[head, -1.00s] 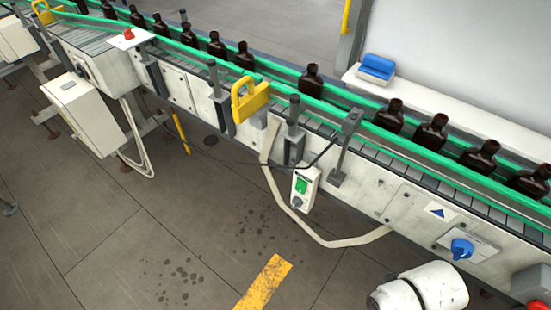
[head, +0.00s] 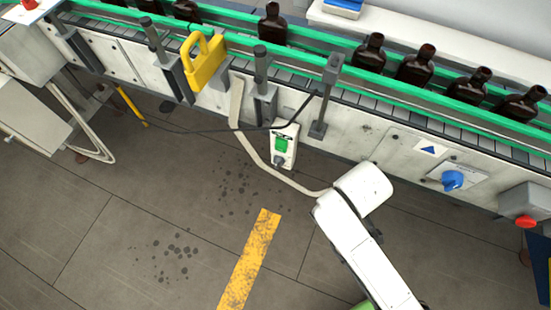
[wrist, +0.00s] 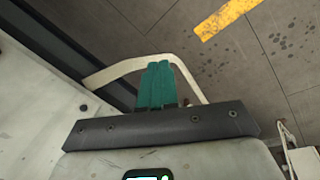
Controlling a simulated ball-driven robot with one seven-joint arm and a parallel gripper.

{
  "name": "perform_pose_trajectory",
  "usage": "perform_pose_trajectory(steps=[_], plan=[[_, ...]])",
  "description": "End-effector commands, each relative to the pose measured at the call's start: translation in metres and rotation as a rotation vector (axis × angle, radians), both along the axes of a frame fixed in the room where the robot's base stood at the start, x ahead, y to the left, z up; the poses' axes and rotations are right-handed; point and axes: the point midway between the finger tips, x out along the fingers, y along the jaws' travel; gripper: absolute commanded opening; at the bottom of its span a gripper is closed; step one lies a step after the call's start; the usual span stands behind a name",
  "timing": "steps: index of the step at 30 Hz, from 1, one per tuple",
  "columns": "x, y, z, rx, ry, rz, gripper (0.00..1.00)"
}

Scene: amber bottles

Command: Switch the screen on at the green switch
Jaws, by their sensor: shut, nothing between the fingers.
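In the head view, a small white box with a green switch (head: 281,145) on its face and a dark grey knob below it hangs on the front of the conveyor. My gripper (wrist: 158,85) shows in the wrist view as two teal fingers, shut together with nothing between them, in front of the cream hose. In the head view my white arm ends to the right of the switch box, clear of it in the picture, and the fingers are hidden. I cannot make out the green switch in the wrist view, and I cannot identify a separate screen.
The conveyor (head: 400,110) carries several amber bottles (head: 414,65). A yellow bracket (head: 206,62), a grey post (head: 327,97) and a cream hose (head: 262,165) are near the switch box. A blue knob (head: 453,180) and red button (head: 525,221) are to the right. Floor below is open.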

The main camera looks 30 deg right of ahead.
Motion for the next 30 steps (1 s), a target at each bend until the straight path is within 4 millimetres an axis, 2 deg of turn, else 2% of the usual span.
perform_pose_trajectory(steps=[1, 4, 8, 12, 15, 18, 21, 30], plan=[[0.014, 0.005, -0.022, -0.084, 0.015, 0.046, 0.0], [0.043, 0.017, -0.038, -0.294, 0.024, 0.138, 0.0], [0.082, 0.051, -0.041, -0.59, -0.026, 0.266, 0.0], [0.112, 0.105, -0.028, -0.875, -0.141, 0.382, 0.0], [0.122, 0.144, -0.016, -1.029, -0.235, 0.441, 0.0], [0.125, 0.173, -0.005, -1.133, -0.311, 0.477, 0.0], [0.125, 0.19, 0.002, -1.188, -0.358, 0.494, 0.0], [0.125, 0.195, 0.006, -1.21, -0.374, 0.499, 0.0]])
